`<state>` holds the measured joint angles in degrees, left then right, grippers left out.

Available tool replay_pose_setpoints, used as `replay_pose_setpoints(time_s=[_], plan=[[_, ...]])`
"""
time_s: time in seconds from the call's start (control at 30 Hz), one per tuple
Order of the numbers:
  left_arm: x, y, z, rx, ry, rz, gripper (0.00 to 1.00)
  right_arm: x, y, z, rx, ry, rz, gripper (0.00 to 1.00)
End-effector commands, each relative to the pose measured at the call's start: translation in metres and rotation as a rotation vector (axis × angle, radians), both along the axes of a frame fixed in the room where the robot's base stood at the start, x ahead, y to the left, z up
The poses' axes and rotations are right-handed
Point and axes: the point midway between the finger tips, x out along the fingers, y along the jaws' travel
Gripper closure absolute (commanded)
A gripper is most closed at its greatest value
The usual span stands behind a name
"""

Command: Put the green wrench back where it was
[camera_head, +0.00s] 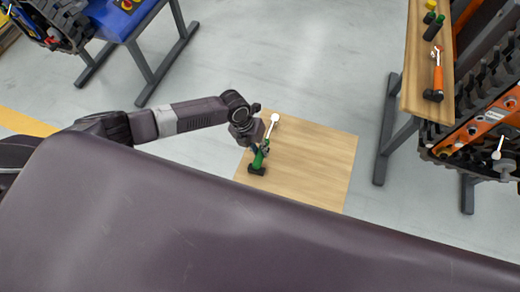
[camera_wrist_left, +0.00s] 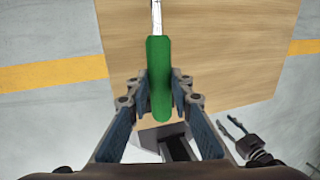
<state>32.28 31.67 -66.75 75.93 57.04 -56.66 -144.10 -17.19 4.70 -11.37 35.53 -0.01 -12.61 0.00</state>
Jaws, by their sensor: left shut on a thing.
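The green wrench has a green handle (camera_wrist_left: 158,85) and a silver shaft (camera_wrist_left: 157,15) in the left wrist view. In the head view its pale head (camera_head: 274,118) points up and its green handle (camera_head: 259,158) is partly hidden by my arm. My left gripper (camera_head: 262,148) is shut on the handle, with a finger on each side in the left wrist view (camera_wrist_left: 160,98). A black block (camera_head: 257,169) shows at the handle's lower end; I cannot tell whether they touch. What looks like my right gripper (camera_wrist_left: 230,130) is at lower right, its fingers apart.
A wooden surface (camera_head: 320,165) lies below the wrench, with bare room to its right. A wooden bench (camera_head: 415,75) at right bears an orange wrench (camera_head: 438,75) and a dark green-ended tool (camera_head: 433,28). A blue table (camera_head: 125,18) stands at upper left. Grey floor lies between.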

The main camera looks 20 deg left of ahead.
Motion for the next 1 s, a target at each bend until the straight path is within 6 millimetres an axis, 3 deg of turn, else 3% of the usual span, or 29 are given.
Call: replay_pose_setpoints(time_s=[0.4,0.43,0.57,1.0], plan=[[0.001,0.000,-0.010,-0.001,-0.002,0.000,1.00,0.000,0.001,-0.002,0.001,0.000,0.000,0.60],[0.000,0.000,-0.011,0.000,0.000,-0.001,0.79,0.000,0.001,-0.002,0.001,0.000,0.000,0.60],[0.000,0.000,-0.009,0.000,-0.001,-0.001,0.64,0.000,0.001,-0.001,0.001,0.000,0.000,0.60],[0.001,0.002,-0.001,-0.001,-0.002,-0.001,0.62,0.000,0.004,0.000,0.005,0.000,0.000,0.60]])
